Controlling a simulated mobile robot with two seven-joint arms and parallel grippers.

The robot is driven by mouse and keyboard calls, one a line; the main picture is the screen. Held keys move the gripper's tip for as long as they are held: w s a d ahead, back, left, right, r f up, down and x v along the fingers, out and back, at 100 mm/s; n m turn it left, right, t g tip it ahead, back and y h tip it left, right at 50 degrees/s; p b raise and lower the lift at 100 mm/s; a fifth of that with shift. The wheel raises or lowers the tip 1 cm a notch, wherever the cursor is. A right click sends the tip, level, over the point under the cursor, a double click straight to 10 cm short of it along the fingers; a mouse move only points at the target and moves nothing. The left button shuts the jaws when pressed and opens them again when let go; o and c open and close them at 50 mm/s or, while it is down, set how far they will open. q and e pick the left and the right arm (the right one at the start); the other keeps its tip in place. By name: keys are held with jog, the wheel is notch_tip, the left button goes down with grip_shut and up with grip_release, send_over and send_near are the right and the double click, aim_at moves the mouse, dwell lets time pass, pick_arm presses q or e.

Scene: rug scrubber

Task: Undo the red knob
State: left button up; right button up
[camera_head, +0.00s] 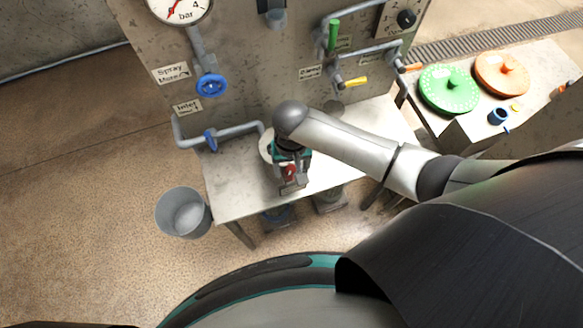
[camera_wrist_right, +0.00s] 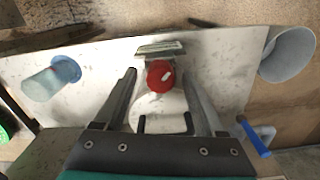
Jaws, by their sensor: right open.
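The red knob (camera_wrist_right: 160,76) shows in the right wrist view as a small red cylinder with a pale mark, above the pale table. A grey metal plate (camera_wrist_right: 160,50) sits just beyond it. In the head view the knob (camera_head: 291,172) is partly covered by my right gripper (camera_head: 290,166). My right gripper is open, pointing down at the table. In the right wrist view its two fingers stand to the left and right of the knob, with gaps on both sides. Whether the fingertips are level with it I cannot tell. My left gripper is not in view.
The table (camera_head: 235,185) stands against a panel with a blue valve wheel (camera_head: 211,86), pipes and a gauge (camera_head: 180,8). A grey bucket (camera_head: 183,212) is on the floor at left. Green (camera_head: 449,90) and orange (camera_head: 501,73) discs lie on a side table at right.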

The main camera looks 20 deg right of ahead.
jog(key=shift+f, duration=0.25)
grip_shut()
dwell(0.5)
